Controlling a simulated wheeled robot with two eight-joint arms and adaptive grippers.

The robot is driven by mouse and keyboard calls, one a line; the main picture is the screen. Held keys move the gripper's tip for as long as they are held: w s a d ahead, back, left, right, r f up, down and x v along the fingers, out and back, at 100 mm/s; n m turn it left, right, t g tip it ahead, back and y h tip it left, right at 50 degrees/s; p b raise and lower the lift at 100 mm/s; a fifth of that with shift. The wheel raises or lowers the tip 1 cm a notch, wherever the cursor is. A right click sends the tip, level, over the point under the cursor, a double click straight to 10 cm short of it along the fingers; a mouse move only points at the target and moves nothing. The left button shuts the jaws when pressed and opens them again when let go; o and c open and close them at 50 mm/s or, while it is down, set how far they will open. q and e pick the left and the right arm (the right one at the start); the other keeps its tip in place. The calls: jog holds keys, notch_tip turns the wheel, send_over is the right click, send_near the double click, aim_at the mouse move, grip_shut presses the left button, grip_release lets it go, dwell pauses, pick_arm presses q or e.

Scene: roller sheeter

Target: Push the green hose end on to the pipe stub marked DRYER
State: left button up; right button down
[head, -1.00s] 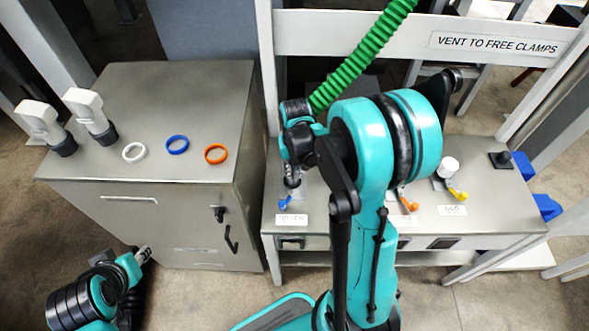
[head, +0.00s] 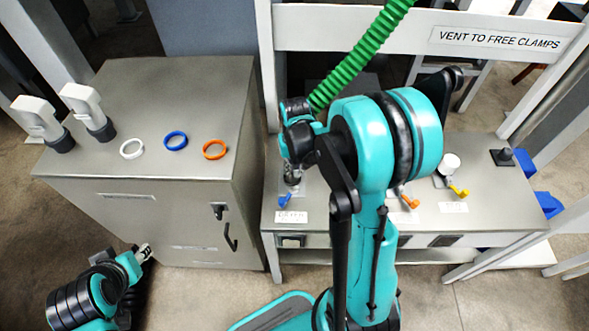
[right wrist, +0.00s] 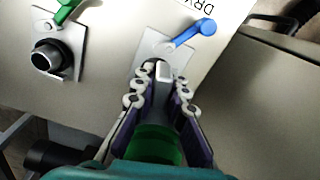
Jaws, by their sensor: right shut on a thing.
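The green hose (head: 362,55) hangs down from the top of the head view behind my right arm. My right gripper (head: 292,176) is over the bench at the DRYER label (head: 291,216). In the right wrist view my right gripper (right wrist: 160,92) is shut on the hose's dark end (right wrist: 158,105), with green hose (right wrist: 155,145) behind it. The hose end points at the plate (right wrist: 152,46) beside the blue lever (right wrist: 192,33). The DRYER stub is hidden; I cannot tell whether the hose end touches it. My left gripper (head: 145,253) is low beside the cabinet, away from the hose.
Another stub (right wrist: 47,58) with a green lever stands left in the right wrist view. Orange (head: 411,201) and yellow (head: 458,191) levers are farther right on the bench. White, blue and orange rings lie on the cabinet (head: 105,88) beside two pale fittings. A crossbar (head: 350,30) spans the back.

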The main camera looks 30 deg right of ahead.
jog(key=shift+f, duration=0.15)
dwell(0.5)
jog(key=shift+f+b, duration=0.65)
jog(key=shift+b, duration=0.2)
jog(key=shift+f, duration=0.1)
jog(key=shift+f+b, duration=0.5)
jog(key=shift+b, duration=0.05)
jog(key=shift+f, duration=0.25)
jog(key=c, duration=1.5)
grip_release()
jog(key=shift+o, duration=0.2)
notch_tip(320, 180, up, 12)
